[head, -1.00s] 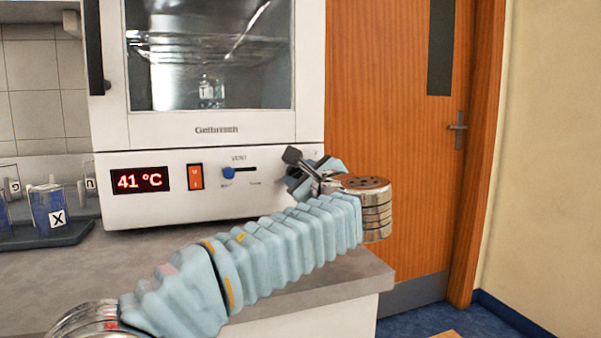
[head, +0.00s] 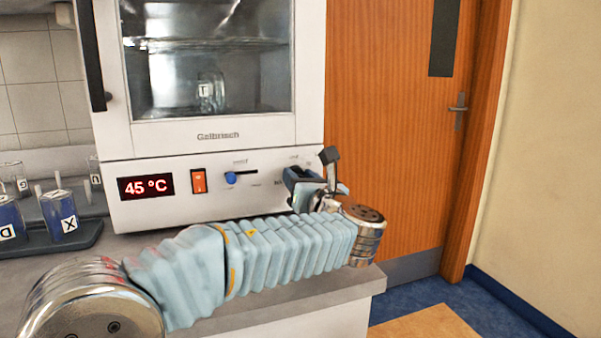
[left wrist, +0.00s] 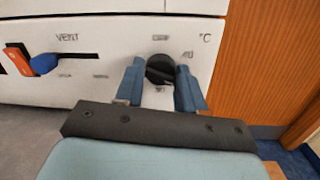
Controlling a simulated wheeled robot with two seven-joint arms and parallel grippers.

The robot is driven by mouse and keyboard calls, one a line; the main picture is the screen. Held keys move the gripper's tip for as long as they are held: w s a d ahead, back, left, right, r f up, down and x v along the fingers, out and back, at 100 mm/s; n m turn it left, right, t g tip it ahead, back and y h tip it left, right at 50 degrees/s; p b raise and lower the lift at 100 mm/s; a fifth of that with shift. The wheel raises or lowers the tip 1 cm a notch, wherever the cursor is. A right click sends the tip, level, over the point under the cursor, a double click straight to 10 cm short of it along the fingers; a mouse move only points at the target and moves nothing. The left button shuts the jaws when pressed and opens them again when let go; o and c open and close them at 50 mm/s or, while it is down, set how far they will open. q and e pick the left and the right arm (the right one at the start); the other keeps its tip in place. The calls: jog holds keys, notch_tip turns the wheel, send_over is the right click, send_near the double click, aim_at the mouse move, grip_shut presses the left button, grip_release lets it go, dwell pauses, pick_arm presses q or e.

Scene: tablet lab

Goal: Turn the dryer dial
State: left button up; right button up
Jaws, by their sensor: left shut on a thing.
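The dryer (head: 217,144) is a white cabinet with a glass door, standing on the grey bench. Its display (head: 146,187) reads 45 °C in red. The black dial (left wrist: 160,70) is at the right of the panel in the left wrist view, with small markings around it and °C at its upper right. My left gripper (left wrist: 161,76) has one blue finger on each side of the dial and is shut on it. In the head view my left gripper (head: 297,184) hides the dial. My right gripper is not in view.
An orange-red switch (head: 199,181) and a blue vent slider (head: 231,178) sit left of the dial. Beakers of blue liquid, one marked X (head: 60,215), stand on a dark tray at left. A wooden door (head: 400,120) is at right.

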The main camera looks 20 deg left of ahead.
pick_arm(q)
jog(key=shift+m, duration=0.8)
jog(key=shift+d, duration=0.1)
jog(key=o, duration=1)
jog(key=b+v, duration=0.1)
jog(key=v, duration=1.2)
jog(key=shift+s+d+f+b, duration=0.1)
jog(key=shift+s+f+b, duration=0.1)
jog(key=shift+s+b, duration=0.2)
